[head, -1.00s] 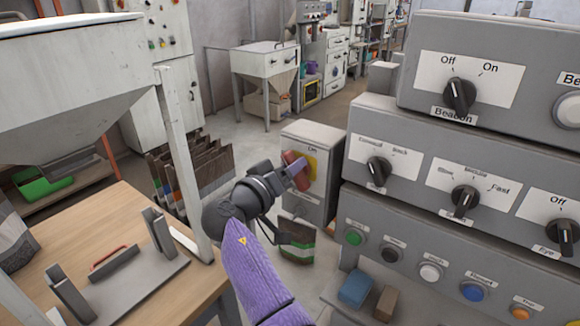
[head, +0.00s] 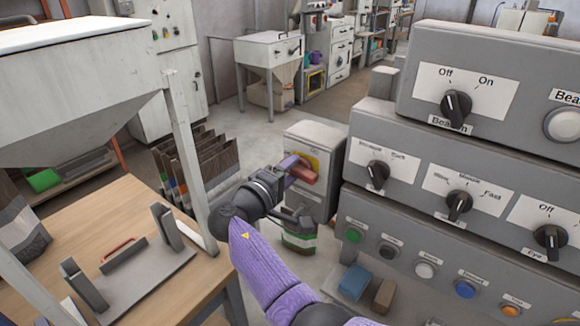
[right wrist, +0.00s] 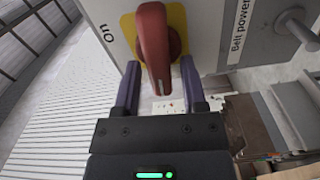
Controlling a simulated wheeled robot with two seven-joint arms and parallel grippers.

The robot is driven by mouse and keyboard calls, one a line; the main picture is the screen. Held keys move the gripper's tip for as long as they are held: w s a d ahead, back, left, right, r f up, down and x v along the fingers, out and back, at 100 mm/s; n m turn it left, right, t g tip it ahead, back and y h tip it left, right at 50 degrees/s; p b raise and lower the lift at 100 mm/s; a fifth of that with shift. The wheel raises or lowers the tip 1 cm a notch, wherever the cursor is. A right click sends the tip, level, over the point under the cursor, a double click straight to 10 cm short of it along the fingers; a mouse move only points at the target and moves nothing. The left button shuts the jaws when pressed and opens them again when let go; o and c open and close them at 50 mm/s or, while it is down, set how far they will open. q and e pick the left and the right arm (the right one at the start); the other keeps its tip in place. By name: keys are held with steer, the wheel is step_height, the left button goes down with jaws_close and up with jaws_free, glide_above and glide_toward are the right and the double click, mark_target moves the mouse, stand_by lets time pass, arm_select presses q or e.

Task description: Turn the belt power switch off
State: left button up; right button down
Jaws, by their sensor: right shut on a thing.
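The belt power switch is a red handle (head: 303,174) on a yellow plate (head: 313,160), fixed to a grey box (head: 320,140). My right gripper (head: 291,170) is at the handle. In the right wrist view the red handle (right wrist: 153,42) stands between my two purple fingers (right wrist: 160,76), and the gripper is shut on it. The handle lies crosswise to the direction of the "On" label (right wrist: 107,40) there. The "Belt power" label (right wrist: 240,28) is on the other side of the plate. An "Off" label cannot be made out. My left gripper is out of view.
A stepped grey control panel (head: 400,130) with several black knobs and buttons stands close on the right. A wooden table (head: 130,200) with a metal fixture is on the left. Folded bags (head: 195,165) stand behind it. Open floor lies beyond the grey box.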

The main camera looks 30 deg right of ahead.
steer(key=shift+n, duration=0.6)
steer(key=shift+c, duration=2.4)
jaws_free()
steer(key=shift+w, duration=0.1)
steer(key=v, duration=1)
steer(key=shift+d+f, duration=0.1)
